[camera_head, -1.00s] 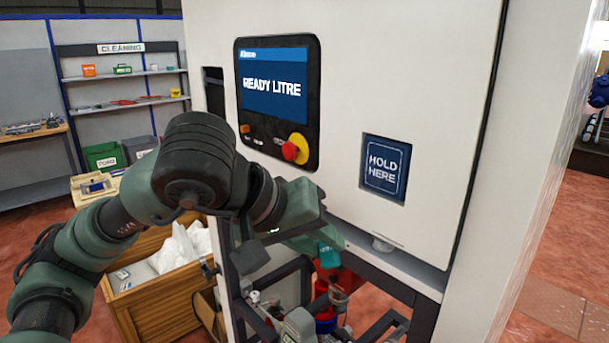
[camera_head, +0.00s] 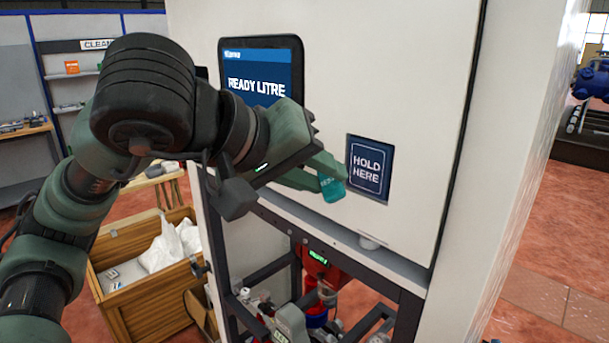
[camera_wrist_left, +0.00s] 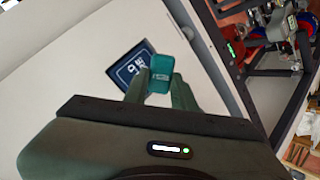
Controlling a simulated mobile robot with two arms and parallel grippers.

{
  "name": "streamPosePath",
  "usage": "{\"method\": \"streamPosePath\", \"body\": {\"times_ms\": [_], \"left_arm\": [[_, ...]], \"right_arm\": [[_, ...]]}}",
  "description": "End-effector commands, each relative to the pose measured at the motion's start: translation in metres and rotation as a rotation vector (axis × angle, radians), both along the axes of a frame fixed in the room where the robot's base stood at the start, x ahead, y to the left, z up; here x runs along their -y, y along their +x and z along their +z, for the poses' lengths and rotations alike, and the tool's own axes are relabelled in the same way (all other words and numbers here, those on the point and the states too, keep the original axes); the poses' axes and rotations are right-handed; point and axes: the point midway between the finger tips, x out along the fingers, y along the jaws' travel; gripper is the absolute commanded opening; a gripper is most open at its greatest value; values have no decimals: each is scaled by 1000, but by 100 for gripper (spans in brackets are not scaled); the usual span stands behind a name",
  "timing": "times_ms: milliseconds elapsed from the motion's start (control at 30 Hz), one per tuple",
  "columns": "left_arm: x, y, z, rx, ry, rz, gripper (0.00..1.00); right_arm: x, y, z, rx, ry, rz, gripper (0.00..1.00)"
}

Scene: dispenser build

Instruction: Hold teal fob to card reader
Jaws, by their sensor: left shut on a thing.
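The teal fob (camera_head: 331,188) is held between the fingertips of my left gripper (camera_head: 326,172), which is shut on it. The card reader (camera_head: 368,170) is a dark blue panel marked HOLD HERE on the white dispenser front, just right of the fob in the head view. The fob looks apart from the reader there. In the left wrist view the fob (camera_wrist_left: 160,79) sits at the fingertips and overlaps the right side of the reader (camera_wrist_left: 128,68). The exact gap cannot be told. My right gripper is not in view.
The dispenser screen (camera_head: 256,80) reads READY LITRE, and my left arm covers its lower part. A dark frame with red fittings (camera_head: 322,262) stands below the cabinet. A wooden crate (camera_head: 150,290) with white bags is at lower left.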

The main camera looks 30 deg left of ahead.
Motion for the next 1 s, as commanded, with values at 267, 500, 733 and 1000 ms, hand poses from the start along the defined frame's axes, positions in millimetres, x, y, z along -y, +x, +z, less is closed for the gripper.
{"method": "streamPosePath", "body": {"times_ms": [267,500,733,1000], "left_arm": [[10,26,1,-2,0,-1,0],[15,41,0,-1,1,-1,0],[16,45,0,1,0,1,0],[16,45,0,1,0,0,0]], "right_arm": [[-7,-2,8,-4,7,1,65],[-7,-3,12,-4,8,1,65],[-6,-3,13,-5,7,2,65],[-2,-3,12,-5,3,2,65]]}}
